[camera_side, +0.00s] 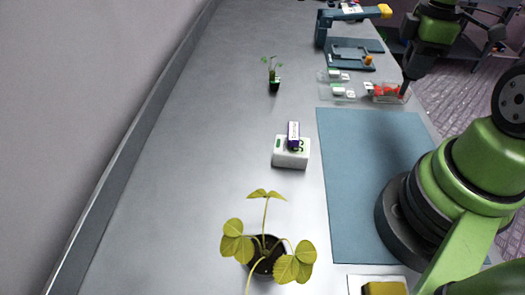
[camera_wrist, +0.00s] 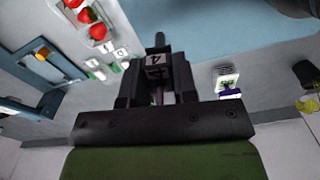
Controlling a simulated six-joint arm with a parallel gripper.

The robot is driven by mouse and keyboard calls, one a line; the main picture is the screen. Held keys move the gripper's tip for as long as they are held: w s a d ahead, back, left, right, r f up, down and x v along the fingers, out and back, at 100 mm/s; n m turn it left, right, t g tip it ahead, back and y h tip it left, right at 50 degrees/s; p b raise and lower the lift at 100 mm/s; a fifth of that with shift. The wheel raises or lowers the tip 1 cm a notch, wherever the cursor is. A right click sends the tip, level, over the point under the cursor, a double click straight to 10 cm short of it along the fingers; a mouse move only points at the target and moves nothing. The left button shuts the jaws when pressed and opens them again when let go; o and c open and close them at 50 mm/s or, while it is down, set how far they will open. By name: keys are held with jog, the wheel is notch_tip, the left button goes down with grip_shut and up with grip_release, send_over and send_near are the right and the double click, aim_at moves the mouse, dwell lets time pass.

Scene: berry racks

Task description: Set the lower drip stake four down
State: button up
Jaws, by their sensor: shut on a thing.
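My gripper (camera_wrist: 158,92) is shut on a small drip stake with a white label (camera_wrist: 154,60) that reads 4. The label sits between the dark fingers in the wrist view, and a dark tip (camera_wrist: 159,40) sticks out beyond it. In the side view my gripper (camera_side: 405,88) points down at the far right, by the clear tray of red berries. The stake cannot be made out there. I cannot tell whether its tip touches anything.
Clear trays (camera_side: 337,92) with white tags stand by the berry tray (camera_side: 386,98). A blue-grey stand (camera_side: 350,52) is behind them. A white box with a purple item (camera_side: 291,158), a small seedling (camera_side: 274,85) and a potted plant (camera_side: 265,255) stand on the bench. The blue mat (camera_side: 370,170) is largely clear.

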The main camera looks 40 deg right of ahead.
jog(key=w+a+n, duration=0.4)
jog(key=w+a, duration=0.1)
jog(key=a, duration=0.3)
jog(key=w+a+n, duration=0.4)
jog(key=w+a, duration=0.2)
jog(key=a, duration=0.2)
jog(key=s+a+n, duration=0.2)
jog(key=a+n, duration=0.2)
jog(key=a, duration=0.6)
jog(key=s+a+n, duration=0.2)
jog(key=a+n, duration=0.1)
jog(key=a, duration=0.7)
notch_tip(320, 180, down, 10)
jog(key=shift+w, duration=0.15)
jog(key=o, duration=0.5)
jog(key=shift+f, duration=0.15)
jog(key=o, duration=0.4)
